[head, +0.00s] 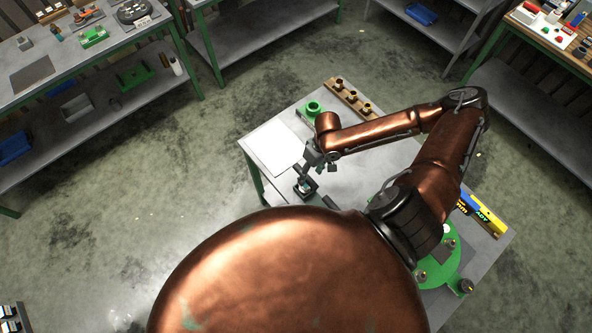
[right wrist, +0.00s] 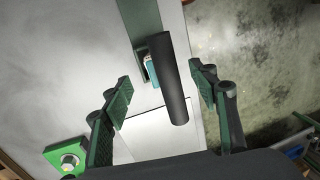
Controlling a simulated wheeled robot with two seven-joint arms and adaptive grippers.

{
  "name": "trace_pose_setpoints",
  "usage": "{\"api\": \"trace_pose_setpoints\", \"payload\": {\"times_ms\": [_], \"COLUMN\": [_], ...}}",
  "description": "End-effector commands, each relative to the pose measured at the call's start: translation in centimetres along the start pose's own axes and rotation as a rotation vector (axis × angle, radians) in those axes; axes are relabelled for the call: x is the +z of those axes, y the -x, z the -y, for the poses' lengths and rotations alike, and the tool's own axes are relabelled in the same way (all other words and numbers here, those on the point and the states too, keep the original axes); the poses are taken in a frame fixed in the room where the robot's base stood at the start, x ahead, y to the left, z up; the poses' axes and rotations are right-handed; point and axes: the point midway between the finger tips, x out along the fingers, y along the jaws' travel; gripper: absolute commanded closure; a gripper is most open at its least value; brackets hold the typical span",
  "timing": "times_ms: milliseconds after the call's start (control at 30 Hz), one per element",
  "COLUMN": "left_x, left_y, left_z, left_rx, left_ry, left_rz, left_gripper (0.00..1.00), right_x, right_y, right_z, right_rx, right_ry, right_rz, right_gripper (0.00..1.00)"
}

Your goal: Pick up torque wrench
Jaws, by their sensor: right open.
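A black cylindrical handle, which looks like the torque wrench (right wrist: 174,85), shows in the right wrist view. A small teal and dark part shows at its left side; the rest of it is hidden or unclear. My right gripper (right wrist: 165,86) is open, with one finger on each side of the handle and a visible gap on both sides. In the head view my right gripper (head: 306,186) is at the near left edge of the small table (head: 352,185). I cannot make out the wrench clearly there. My left gripper is not in view.
A white sheet (head: 274,147) lies on the table's left end. A green part (head: 311,108) and a wooden strip with brass pieces (head: 350,96) stand at the back. A green round fixture (head: 437,266) and a yellow-blue box (head: 483,214) are at the right. Open floor lies left.

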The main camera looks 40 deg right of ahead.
Motion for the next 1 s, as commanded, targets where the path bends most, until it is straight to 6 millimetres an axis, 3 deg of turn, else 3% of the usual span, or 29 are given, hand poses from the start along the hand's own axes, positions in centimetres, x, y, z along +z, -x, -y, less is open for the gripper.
{"api": "trace_pose_setpoints", "payload": {"times_ms": [100, 233, 467, 700, 1000], "left_x": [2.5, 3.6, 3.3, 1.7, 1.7], "left_y": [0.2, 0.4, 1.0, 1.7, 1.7], "left_z": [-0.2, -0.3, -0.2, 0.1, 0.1], "left_rx": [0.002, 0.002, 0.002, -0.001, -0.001], "left_ry": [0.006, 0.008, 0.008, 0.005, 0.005], "left_rz": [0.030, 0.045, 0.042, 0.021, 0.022], "left_gripper": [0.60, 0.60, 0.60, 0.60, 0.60], "right_x": [0.0, 0.0, -0.4, -0.7, -0.7], "right_y": [-0.3, -1.6, -3.9, -7.2, -7.9], "right_z": [0.0, 0.1, 0.2, 0.2, 0.1], "right_rx": [-0.001, -0.002, -0.002, -0.001, 0.000], "right_ry": [-0.001, 0.001, 0.004, 0.004, 0.005], "right_rz": [0.001, 0.002, 0.003, 0.002, 0.001], "right_gripper": [0.46, 0.46, 0.46, 0.46, 0.46]}}
